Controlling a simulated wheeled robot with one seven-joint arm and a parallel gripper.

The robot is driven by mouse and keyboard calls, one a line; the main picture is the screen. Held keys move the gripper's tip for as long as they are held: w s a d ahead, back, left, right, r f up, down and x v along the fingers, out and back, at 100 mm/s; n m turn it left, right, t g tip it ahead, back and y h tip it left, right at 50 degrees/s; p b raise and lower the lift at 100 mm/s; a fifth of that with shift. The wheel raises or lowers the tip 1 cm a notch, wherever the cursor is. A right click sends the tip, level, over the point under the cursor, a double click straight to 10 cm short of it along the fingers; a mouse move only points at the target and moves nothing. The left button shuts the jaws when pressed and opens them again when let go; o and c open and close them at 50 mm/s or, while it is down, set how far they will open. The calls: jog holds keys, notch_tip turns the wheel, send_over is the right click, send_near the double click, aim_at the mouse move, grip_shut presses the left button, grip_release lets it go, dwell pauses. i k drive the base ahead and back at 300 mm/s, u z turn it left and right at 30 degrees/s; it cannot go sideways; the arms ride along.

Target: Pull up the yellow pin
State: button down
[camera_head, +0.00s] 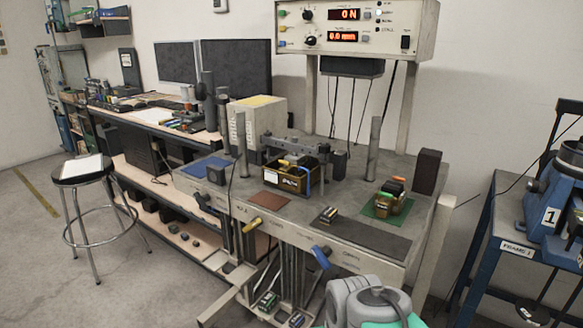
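A small yellow handle-like piece (252,226) sticks out at the front edge of the grey worktable (330,222), left of the middle. It lies tilted, and it is too small to tell whether it is the yellow pin. A blue handle (321,257) and a black handle (203,199) show along the same front edge. My grey and teal arm shows at the bottom, right of the middle. My gripper's fingers are not visible, so its distance from the yellow piece cannot be seen.
A control box (355,30) reads ON above. A stool (82,172) stands left on open floor; a blue machine (555,205) stands right.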

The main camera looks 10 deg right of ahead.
aim_at(285, 163)
jog(key=u, duration=0.55)
jog(key=k, duration=0.65)
jog(key=u, duration=0.7)
jog(key=i, duration=0.75)
jog(key=z, duration=0.65)
jog(key=i, duration=0.5)
jog(key=z, duration=0.6)
